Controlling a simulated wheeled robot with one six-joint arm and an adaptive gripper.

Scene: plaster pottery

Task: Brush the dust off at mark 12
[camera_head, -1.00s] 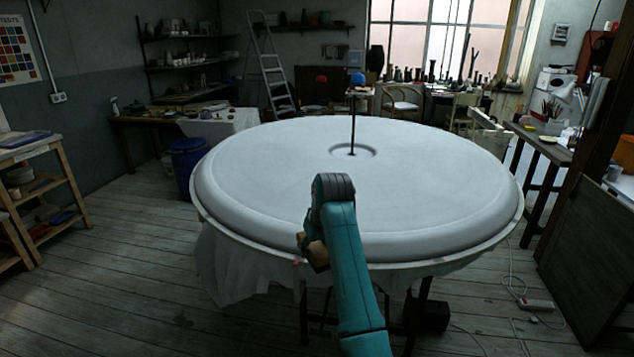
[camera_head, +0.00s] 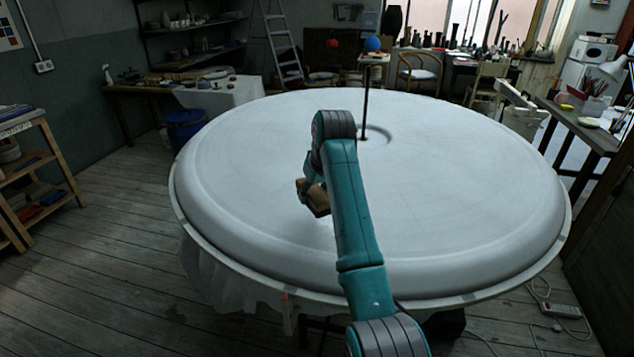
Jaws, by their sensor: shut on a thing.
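A large round white plaster disc (camera_head: 460,200) with a raised rounded rim fills the middle of the head view. It has a shallow ring-shaped recess near its centre, and a thin dark rod stands there. My teal arm reaches over the near part of the disc. My gripper (camera_head: 308,190) is partly hidden behind the arm. It is shut on a tan, brush-like block (camera_head: 315,200), held at the near-left part of the disc. I cannot tell whether the block touches the plaster. No number 12 is legible on the disc.
A blue bin (camera_head: 187,130) stands behind the disc at the left. A wooden shelf (camera_head: 45,180) is at the far left. A side table (camera_head: 585,130) stands at the right. A power strip (camera_head: 561,310) with cables lies on the floor at the lower right.

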